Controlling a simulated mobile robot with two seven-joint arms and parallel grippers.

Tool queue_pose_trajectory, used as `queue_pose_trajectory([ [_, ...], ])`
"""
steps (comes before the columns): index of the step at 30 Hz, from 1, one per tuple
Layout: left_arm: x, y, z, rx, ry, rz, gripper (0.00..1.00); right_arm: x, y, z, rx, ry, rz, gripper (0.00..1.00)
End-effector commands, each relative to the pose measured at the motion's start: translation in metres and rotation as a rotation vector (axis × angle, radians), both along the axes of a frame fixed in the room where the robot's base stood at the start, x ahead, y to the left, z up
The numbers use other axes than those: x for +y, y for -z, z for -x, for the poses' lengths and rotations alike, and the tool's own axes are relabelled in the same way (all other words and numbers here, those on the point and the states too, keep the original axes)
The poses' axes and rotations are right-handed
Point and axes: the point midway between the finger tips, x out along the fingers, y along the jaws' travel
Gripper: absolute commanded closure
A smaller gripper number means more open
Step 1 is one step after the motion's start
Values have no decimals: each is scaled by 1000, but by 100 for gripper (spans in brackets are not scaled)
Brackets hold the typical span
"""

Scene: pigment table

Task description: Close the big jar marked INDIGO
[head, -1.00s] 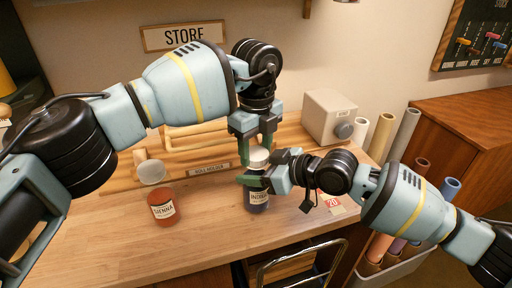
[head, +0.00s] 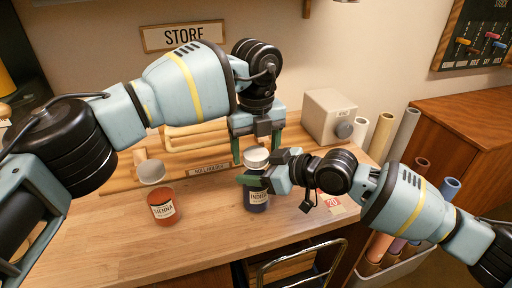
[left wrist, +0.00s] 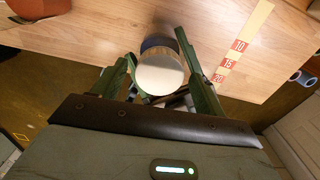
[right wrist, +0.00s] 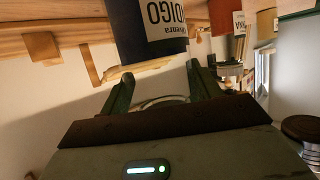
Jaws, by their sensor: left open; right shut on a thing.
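The big INDIGO jar (head: 257,201) stands upright on the table, dark blue with a pale label. Its label also shows upside down in the right wrist view (right wrist: 165,20). A white round lid (head: 256,156) is at the jar's top; in the left wrist view the lid (left wrist: 160,74) lies between the fingers. I cannot tell whether it is fully seated. My left gripper (head: 256,161) points down, open, with a finger on each side of the lid. My right gripper (head: 262,182) is shut on the jar from the right, just below the lid.
A red SIENNA jar (head: 163,208) stands to the left, with a white lid (head: 152,172) at or behind its top. A roll holder (head: 209,170) is at the back. A grey box (head: 328,115) stands back right. The front left table (head: 100,245) is clear.

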Motion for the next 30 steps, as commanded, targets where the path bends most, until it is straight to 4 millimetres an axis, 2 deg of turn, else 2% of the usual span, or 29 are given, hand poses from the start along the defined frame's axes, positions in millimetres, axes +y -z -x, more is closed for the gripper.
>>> queue_pose_trajectory([
  [8,0,-7,0,-1,-1,1,28,0,0,0,0,0,0,100],
  [18,0,-44,0,-1,-2,0,28,0,0,0,0,0,0,100],
  [25,0,-45,0,1,-1,0,28,0,0,0,0,0,0,100],
  [27,0,-45,0,0,-2,0,31,0,0,0,0,0,0,100],
  [30,0,-46,0,0,-27,0,31,0,0,0,0,0,0,100],
])
